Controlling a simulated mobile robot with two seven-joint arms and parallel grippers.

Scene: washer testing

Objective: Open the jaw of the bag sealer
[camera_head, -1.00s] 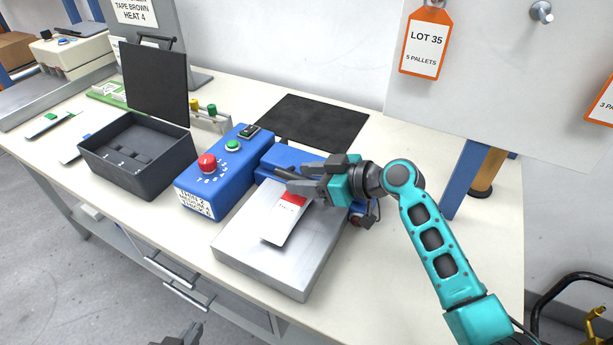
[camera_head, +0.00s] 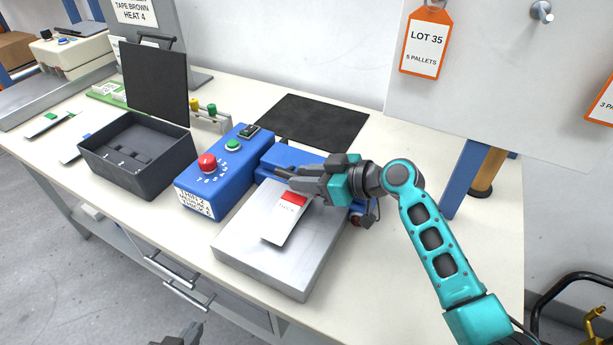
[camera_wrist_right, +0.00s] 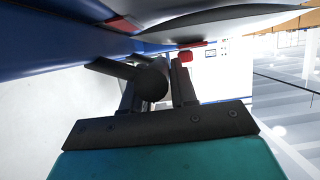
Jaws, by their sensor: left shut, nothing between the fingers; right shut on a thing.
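The bag sealer is a blue control box (camera_head: 218,176) with a red button, a green button and a dial, beside a blue jaw bar (camera_head: 280,158) and a silver plate (camera_head: 262,255). A white bag with a red band (camera_head: 287,219) lies on the plate, its upper end at the jaw. My right gripper (camera_head: 284,180) is over the jaw's front. In the right wrist view its fingers (camera_wrist_right: 158,85) are shut on a dark rounded part, seemingly the jaw handle. I cannot tell a gap under the jaw. My left gripper (camera_head: 180,338) is shut and empty, partly cut off at the bottom edge.
A dark open-lidded box (camera_head: 138,165) stands left of the sealer. A black mat (camera_head: 318,122) lies behind it. An orange LOT 35 tag (camera_head: 426,42) hangs on the panel above. The table right of my right arm's wrist is clear.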

